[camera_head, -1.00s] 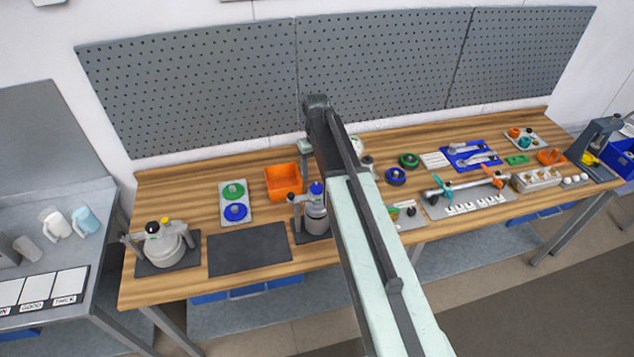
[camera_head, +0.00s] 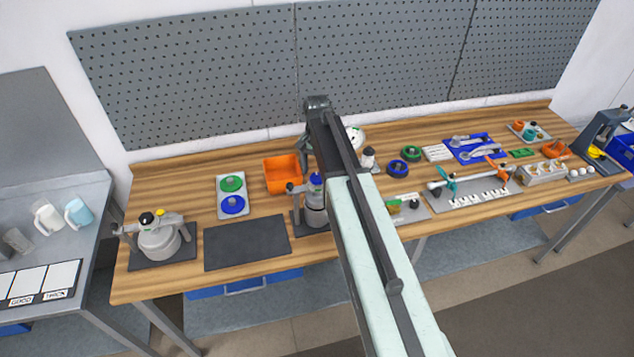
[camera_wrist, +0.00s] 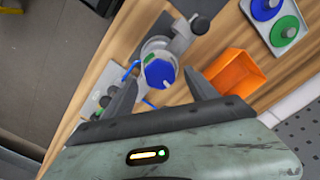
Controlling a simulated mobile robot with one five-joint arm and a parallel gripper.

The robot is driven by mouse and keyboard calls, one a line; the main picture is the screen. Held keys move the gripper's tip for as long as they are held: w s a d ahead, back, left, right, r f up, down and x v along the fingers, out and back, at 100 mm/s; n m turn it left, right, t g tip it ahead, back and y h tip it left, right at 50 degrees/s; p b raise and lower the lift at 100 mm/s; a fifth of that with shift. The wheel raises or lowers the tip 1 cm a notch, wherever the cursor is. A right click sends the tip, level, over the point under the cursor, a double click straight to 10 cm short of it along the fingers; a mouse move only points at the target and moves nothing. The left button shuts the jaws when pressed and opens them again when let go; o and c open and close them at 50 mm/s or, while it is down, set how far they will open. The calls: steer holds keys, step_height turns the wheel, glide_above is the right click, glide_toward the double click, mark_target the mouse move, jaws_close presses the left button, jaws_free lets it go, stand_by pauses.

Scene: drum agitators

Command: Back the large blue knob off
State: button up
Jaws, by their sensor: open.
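The large blue knob (camera_wrist: 158,72) sits on top of a grey canister (camera_wrist: 160,50) in a clamp stand in the wrist view. In the head view the knob (camera_head: 316,180) shows beside my arm, on the canister (camera_head: 315,205), which my arm partly covers. My gripper (camera_wrist: 161,78) is open, its two dark fingers spread to either side of the knob as the wrist view sees it. The fingers look apart from the knob; their height above it is hard to judge. In the head view the fingertips are mostly hidden behind my arm.
An orange bin (camera_wrist: 235,72) stands close beside the right finger. A tray with green and blue discs (camera_head: 233,196) and a dark mat (camera_head: 247,242) lie to the left. A second stand with a pot (camera_head: 160,240) is farther left. A pegboard (camera_head: 200,75) rises behind.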

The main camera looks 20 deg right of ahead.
step_height(320, 180, down, 2)
steer(key=shift+f+b, duration=0.1)
steer(key=shift+b, duration=0.35)
steer(key=shift+r, duration=0.2)
steer(key=c, duration=1.4)
steer(key=n, duration=0.6)
steer(key=shift+n, duration=0.3)
steer(key=n, duration=0.6)
steer(key=shift+s, duration=0.1)
steer(key=shift+n, duration=0.3)
